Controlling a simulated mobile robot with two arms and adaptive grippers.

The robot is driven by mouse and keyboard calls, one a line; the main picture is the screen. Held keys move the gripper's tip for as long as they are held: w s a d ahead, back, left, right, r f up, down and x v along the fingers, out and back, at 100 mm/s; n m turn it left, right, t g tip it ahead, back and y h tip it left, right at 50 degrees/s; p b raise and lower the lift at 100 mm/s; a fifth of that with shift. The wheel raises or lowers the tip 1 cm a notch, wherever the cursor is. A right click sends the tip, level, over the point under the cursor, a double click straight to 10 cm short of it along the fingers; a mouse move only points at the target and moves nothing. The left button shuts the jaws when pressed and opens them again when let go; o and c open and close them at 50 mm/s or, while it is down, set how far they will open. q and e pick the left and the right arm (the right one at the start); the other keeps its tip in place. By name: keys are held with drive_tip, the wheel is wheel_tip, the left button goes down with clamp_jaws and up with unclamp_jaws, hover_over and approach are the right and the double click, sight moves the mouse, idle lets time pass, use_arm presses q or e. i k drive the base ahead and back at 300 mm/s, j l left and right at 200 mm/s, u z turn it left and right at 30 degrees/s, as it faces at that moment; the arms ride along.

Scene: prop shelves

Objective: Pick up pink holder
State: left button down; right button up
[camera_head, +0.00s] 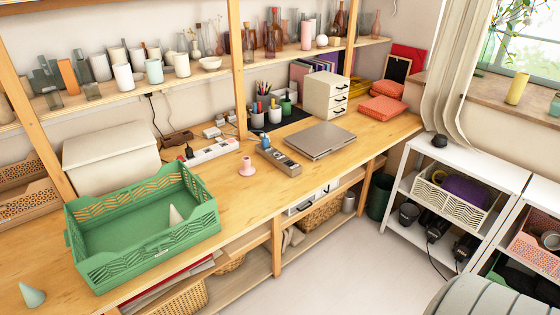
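The pink holder (247,167) stands upright on the wooden desk (232,205), a small candlestick-like piece with a wide base and a narrower top. It is between the green crate and the grey device with a blue part. Nothing touches it that I can see. Neither of my grippers shows in the head view.
A green crate (207,222) with a pale cone inside stands to the left. A grey device (278,160) and a closed laptop (320,139) lie to the right. A power strip (212,152) lies behind. Bare desk surrounds the holder's front and left.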

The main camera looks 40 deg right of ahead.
sight(247, 170)
drive_tip(key=z, duration=0.95)
drive_tip(key=i+l, duration=0.15)
drive_tip(key=l, duration=0.2)
drive_tip(key=i+l+u, duration=0.1)
drive_tip(key=l, duration=0.25)
drive_tip(key=i, duration=0.1)
